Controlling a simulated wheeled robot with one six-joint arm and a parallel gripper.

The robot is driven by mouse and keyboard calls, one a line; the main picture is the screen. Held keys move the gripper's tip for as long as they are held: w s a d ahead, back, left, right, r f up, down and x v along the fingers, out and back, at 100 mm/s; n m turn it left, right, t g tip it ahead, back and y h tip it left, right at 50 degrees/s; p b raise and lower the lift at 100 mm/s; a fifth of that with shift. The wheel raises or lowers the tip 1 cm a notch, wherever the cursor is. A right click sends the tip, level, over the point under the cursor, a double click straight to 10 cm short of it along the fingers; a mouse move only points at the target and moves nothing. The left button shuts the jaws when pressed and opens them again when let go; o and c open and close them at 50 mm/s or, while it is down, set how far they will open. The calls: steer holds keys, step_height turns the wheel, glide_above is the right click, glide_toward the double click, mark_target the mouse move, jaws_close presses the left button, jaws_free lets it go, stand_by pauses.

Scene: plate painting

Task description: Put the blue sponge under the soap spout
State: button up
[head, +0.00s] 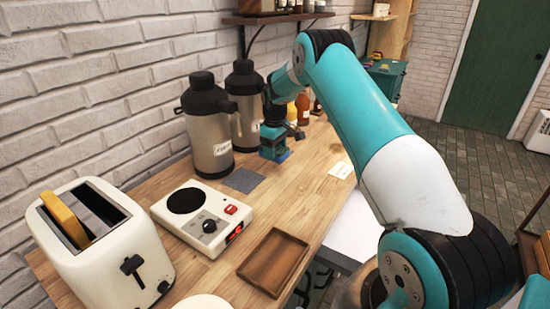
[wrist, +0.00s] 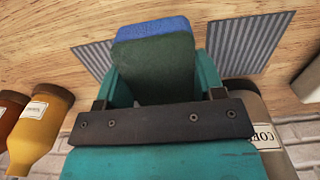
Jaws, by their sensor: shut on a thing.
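The blue sponge (wrist: 155,28) with a dark green side is between the teal fingers of my gripper (wrist: 160,75) in the wrist view. My gripper (head: 274,143) is shut on it. In the head view a little blue of the sponge (head: 283,156) shows below the fingers, low over the counter; I cannot tell whether it touches. Two steel pump pots stand by the wall, a near one (head: 208,135) and a far one (head: 245,105). A label starting "COF" is on a pot (wrist: 256,118) in the wrist view. I cannot make out which spout is soap.
A grey ribbed mat (head: 243,180) lies near the near pot. Ribbed mats show left (wrist: 92,55) and right (wrist: 237,44) of the sponge. A yellow bottle (wrist: 40,125) stands left in the wrist view. A hot plate (head: 200,215), toaster (head: 100,250) and wooden tray (head: 273,262) are nearer.

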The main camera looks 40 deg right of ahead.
mark_target(275, 168)
steer(key=shift+f+p, duration=0.55)
steer(key=shift+f, duration=1.85)
steer(key=shift+f, duration=0.2)
steer(key=o, duration=0.9)
steer(key=shift+r, duration=0.1)
steer(key=shift+r, duration=0.1)
